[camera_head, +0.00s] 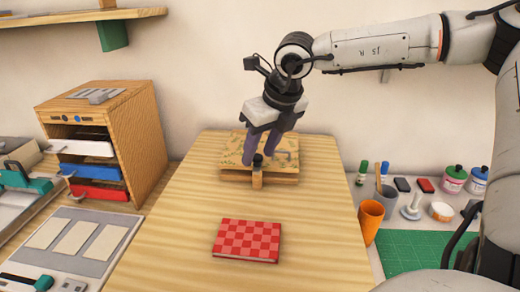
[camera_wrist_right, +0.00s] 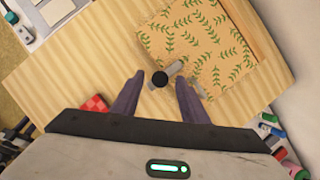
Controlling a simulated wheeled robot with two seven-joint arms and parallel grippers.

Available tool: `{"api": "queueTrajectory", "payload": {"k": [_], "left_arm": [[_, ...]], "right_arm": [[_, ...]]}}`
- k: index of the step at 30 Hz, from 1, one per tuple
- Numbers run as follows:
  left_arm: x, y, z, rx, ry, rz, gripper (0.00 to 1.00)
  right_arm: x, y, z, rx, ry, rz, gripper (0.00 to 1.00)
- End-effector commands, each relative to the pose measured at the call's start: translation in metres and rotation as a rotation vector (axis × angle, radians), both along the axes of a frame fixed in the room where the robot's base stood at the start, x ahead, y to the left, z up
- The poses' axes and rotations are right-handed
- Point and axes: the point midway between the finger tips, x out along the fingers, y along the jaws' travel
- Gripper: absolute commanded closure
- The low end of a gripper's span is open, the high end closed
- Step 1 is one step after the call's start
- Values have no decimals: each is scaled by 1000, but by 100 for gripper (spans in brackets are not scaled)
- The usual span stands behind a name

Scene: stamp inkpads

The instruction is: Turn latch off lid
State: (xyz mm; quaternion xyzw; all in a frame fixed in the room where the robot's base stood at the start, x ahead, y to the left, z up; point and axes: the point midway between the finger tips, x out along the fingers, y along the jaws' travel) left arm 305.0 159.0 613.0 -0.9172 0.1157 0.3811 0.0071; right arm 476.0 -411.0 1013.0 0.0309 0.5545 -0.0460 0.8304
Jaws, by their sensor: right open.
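A low box with a tan lid patterned with green leaves (camera_head: 232,152) stands at the back of the wooden table; the lid lies flat on it and also shows in the wrist view (camera_wrist_right: 205,48). At its front edge is the latch, a wooden post with a black knob (camera_head: 257,160). In the wrist view the knob (camera_wrist_right: 160,79) has a short grey bar pointing up and right, its end over the lid's edge. My right gripper (camera_head: 260,150) is open above the latch, its purple fingers on either side of the knob. Contact cannot be told. My left gripper is out of view.
A red checkered box (camera_head: 247,241) lies on the table in front, with bare wood around it. A drawer cabinet (camera_head: 145,135) stands at left. An orange cup (camera_head: 370,220), jars and a green mat (camera_head: 415,252) are at right. A wall rises behind.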

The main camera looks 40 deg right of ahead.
Motion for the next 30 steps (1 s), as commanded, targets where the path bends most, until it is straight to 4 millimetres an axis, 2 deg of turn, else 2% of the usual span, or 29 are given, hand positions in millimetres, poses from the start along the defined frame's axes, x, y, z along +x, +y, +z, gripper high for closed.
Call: {"api": "queueTrajectory", "payload": {"k": [4,11,20,30], "left_arm": [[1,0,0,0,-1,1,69],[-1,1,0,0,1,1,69],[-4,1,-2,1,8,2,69],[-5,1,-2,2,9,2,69]], "right_arm": [[0,0,0,0,0,0,61],[0,0,0,0,0,0,100],[0,0,0,1,1,32,100],[0,-3,1,4,-1,241,100]]}}
